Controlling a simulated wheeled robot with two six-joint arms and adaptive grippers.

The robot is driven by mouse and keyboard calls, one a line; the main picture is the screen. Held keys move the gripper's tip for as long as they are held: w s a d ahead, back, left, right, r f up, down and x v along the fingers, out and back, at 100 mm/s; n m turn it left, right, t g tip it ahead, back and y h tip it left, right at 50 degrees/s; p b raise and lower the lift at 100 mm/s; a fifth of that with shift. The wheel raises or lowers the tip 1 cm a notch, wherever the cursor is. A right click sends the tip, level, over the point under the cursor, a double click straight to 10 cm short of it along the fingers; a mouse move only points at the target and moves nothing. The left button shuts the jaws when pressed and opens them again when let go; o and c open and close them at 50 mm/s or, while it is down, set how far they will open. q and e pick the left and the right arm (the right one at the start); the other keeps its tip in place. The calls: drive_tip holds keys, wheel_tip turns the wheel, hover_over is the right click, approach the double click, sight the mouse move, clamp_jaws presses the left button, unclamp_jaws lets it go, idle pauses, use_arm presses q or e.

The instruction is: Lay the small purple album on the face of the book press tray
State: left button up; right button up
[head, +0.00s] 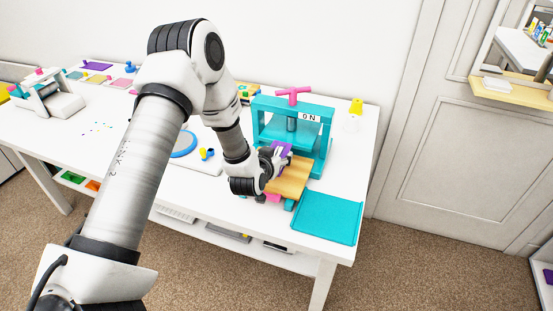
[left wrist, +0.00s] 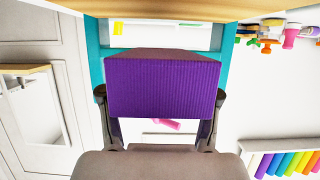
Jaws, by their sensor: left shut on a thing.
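The small purple album (head: 282,147) is held in my left gripper (head: 277,158) at the front of the book press. In the left wrist view the album (left wrist: 162,85) fills the space between the two fingers, its ribbed purple face towards the camera. The book press (head: 322,117) is a teal frame with a pink handle on top. Its tan wooden tray (head: 290,178) sticks out at the front, right beside my gripper; part of it is hidden by the gripper. I cannot tell whether the album touches the tray. My right gripper is not in view.
A teal mat (head: 327,217) lies at the table's front right corner. My left arm covers much of the table.

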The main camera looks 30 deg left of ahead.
use_arm(q)
drive_tip(key=shift+w+a+f+p, duration=0.15)
drive_tip(key=shift+f, duration=0.8)
drive_tip(key=shift+w+a+f+p, duration=0.1)
drive_tip(key=shift+w+f+p, duration=0.05)
drive_tip(key=shift+f, duration=0.8)
drive_tip(key=shift+s+d, duration=0.1)
drive_tip(key=shift+f, duration=0.1)
drive_tip(key=o, duration=1.2)
drive_tip(key=shift+s+r, duration=0.1)
drive_tip(key=shift+r, duration=0.2)
drive_tip(key=b+v, duration=0.1)
drive_tip(key=v, duration=1)
drive_tip(key=shift+s+d+r, duration=0.1)
drive_tip(key=shift+s+d, duration=0.05)
drive_tip(key=shift+s, duration=0.25)
